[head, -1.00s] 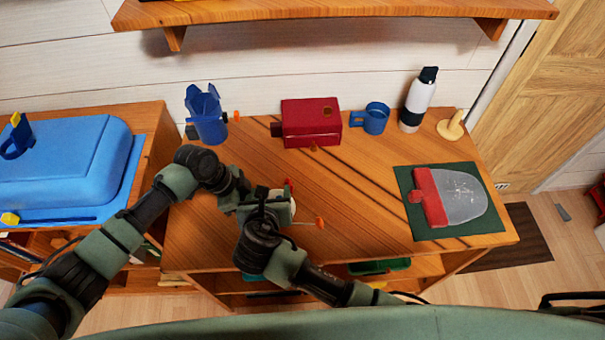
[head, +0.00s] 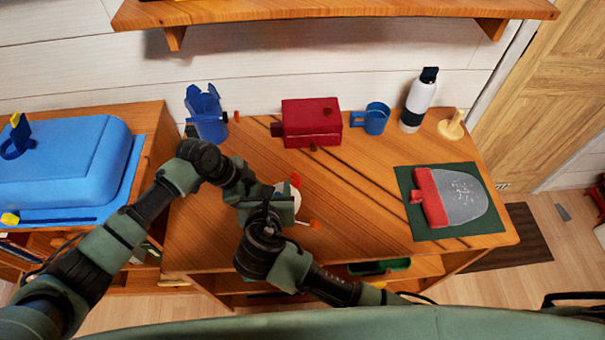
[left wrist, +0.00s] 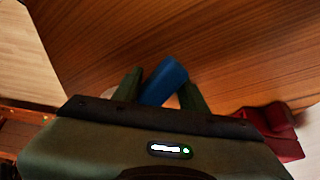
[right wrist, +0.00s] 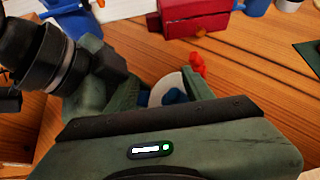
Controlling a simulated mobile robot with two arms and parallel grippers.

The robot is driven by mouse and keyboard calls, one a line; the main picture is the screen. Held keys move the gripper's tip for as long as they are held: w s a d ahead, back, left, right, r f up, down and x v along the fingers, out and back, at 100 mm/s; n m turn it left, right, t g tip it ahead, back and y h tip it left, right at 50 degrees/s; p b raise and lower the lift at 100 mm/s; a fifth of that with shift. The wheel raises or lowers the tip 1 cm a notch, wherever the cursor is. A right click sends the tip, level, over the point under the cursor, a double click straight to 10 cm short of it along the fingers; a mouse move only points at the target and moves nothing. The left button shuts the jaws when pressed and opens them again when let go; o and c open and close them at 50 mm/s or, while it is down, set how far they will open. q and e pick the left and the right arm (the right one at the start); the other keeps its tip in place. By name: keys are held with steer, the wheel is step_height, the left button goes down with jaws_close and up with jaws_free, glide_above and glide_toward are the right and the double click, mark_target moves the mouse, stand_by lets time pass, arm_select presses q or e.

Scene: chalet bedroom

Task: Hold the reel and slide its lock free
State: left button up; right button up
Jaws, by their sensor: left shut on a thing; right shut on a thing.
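The reel (head: 296,181) is a white disc with red-orange ends, mostly hidden behind my grippers above the desk's left half. In the right wrist view its white disc (right wrist: 160,88) and a red part (right wrist: 198,66) show past the fingers. My left gripper (left wrist: 162,82) is shut on a blue part (left wrist: 165,80) of the reel, probably its handle. My right gripper (right wrist: 172,85) is shut at a small blue part (right wrist: 173,97) by the disc, probably the lock. Its exact grip is hidden. In the head view, my right gripper (head: 284,207) overlaps the left one (head: 256,194).
A blue jug-like holder (head: 207,118), red box (head: 311,122), blue mug (head: 376,118), bottle (head: 418,98) and wooden peg (head: 452,125) line the desk's back. The desk's middle (head: 360,190) is clear.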

steer(key=shift+m+y, duration=0.3)
steer(key=shift+m, duration=0.3)
steer(key=w+r, duration=0.3)
steer(key=w, duration=0.1)
steer(key=shift+a+r, duration=0.25)
steer(key=shift+a, duration=0.05)
step_height(320, 180, down, 3)
steer(key=w+d+m+g, duration=0.1)
steer(key=w+g, duration=0.1)
steer(key=g, duration=0.1)
step_height(320, 180, up, 8)
steer(key=m+g+y, duration=0.1)
steer(key=m+g, duration=0.4)
steer(key=g, duration=0.4)
glide_above(295, 181)
steer(key=d, duration=0.1)
steer(key=shift+s+a+f, duration=0.15)
steer(key=shift+s+f, duration=0.05)
steer(key=shift+f, duration=1.35)
steer(key=shift+s+a+f, duration=0.2)
steer(key=shift+f, duration=1.35)
steer(key=shift+s+a+f, duration=0.15)
steer(key=shift+s+f, duration=0.05)
steer(key=shift+f, duration=1.35)
steer(key=c, duration=0.6)
